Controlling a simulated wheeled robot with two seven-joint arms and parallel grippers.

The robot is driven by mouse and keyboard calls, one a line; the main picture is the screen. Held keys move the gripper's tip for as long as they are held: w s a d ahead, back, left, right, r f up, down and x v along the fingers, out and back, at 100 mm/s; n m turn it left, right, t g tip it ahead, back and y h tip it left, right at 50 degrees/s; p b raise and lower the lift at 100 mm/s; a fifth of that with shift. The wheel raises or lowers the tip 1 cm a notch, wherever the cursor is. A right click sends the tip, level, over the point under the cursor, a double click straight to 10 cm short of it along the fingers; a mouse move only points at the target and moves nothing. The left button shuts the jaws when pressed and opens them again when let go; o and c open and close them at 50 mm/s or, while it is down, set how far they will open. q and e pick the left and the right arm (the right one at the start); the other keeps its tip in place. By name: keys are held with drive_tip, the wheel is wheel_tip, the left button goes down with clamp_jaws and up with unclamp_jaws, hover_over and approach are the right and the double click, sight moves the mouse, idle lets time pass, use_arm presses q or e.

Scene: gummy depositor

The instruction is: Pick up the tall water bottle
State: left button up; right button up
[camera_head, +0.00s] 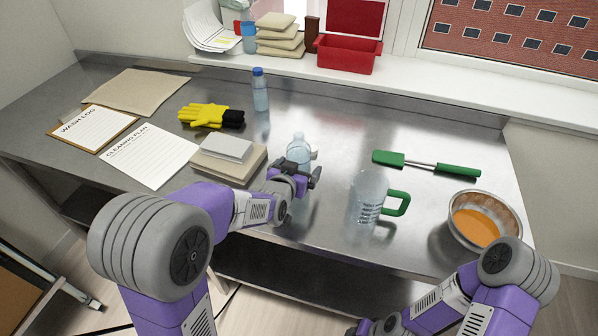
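A clear water bottle (298,147) stands near the middle of the steel table, with its lower part hidden behind my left gripper (299,172). The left gripper's dark fingers are close to this bottle's near side; I cannot tell whether they touch or hold it. A slimmer clear bottle with a blue cap (260,92) stands upright farther back, apart from the gripper. A similar bottle (248,32) stands on the windowsill. My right gripper (362,328) is only partly in view at the bottom edge, below the table's front edge, and its fingers cannot be made out.
A clear jug with a green handle (369,196) stands right of the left gripper, near a green spatula (390,159) and a metal bowl (459,239) of orange liquid. Left are stacked beige packs (250,172), yellow gloves (205,114) and papers (150,157).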

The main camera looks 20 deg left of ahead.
sight(297, 141)
use_arm(q)
drive_tip(key=shift+w, duration=0.15)
drive_tip(key=c, duration=1.3)
wheel_tip(297, 141, up, 10)
drive_tip(key=p, duration=0.6)
drive_tip(key=shift+c, duration=0.2)
